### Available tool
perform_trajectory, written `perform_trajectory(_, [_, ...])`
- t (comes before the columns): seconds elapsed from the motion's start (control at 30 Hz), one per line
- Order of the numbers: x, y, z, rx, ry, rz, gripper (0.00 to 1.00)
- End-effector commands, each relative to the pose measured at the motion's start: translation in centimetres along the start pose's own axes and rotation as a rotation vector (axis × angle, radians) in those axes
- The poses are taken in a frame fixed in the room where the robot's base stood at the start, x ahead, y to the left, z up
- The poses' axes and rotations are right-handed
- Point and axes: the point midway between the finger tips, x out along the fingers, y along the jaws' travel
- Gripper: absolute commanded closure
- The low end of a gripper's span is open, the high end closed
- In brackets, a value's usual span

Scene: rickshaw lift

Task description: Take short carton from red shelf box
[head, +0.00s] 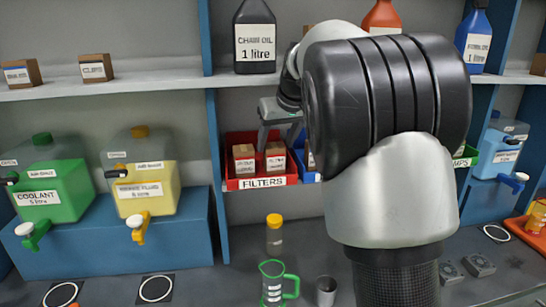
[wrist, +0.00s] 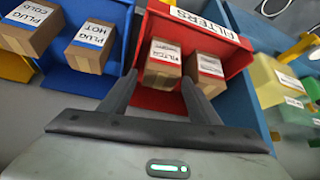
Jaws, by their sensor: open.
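The red shelf box (head: 262,183) labelled FILTERS holds two brown cartons with white labels. In the head view they are the left carton (head: 244,161) and the right carton (head: 275,160). The wrist view is turned over: one carton (wrist: 163,68) is on the left and the other (wrist: 205,72) on the right, inside the red box (wrist: 215,25). Their heights look close; I cannot clearly tell which is shorter. My gripper (wrist: 159,77) is open and empty, its fingers pointing toward the box's cartons. In the head view my gripper (head: 278,136) is just above the box.
A blue box (wrist: 92,82) with two plug cartons adjoins the red box. A shelf board (head: 150,82) runs above, bearing a chain oil bottle (head: 255,42). Coolant (head: 50,190) and yellow fluid (head: 146,187) jugs stand left.

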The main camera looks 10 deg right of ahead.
Motion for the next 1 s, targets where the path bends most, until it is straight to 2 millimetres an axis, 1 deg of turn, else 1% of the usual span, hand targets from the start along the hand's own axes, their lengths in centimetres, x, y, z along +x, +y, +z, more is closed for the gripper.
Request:
perform_trajectory(0.03, [0.81,-0.02,0.13,0.000,-0.002,0.000,0.44])
perform_trajectory(0.1, [1.35,0.00,0.09,-0.001,0.000,0.001,0.44])
perform_trajectory(0.2, [1.69,0.00,0.09,-0.001,0.000,0.001,0.44])
perform_trajectory(0.37, [1.68,0.00,0.10,-0.001,0.001,0.001,0.44])
perform_trajectory(0.4, [1.67,0.00,0.10,-0.001,0.001,0.001,0.47])
perform_trajectory(0.47, [1.66,0.00,0.10,-0.001,0.001,0.001,0.57])
perform_trajectory(0.6, [1.66,0.01,0.11,0.000,0.001,0.001,0.81])
perform_trajectory(0.63, [1.66,0.01,0.11,0.000,0.001,0.001,0.84])
perform_trajectory(0.87, [1.60,0.02,0.07,0.000,0.002,0.001,0.84])
perform_trajectory(1.0, [1.17,0.03,0.12,0.000,0.004,0.001,0.84])
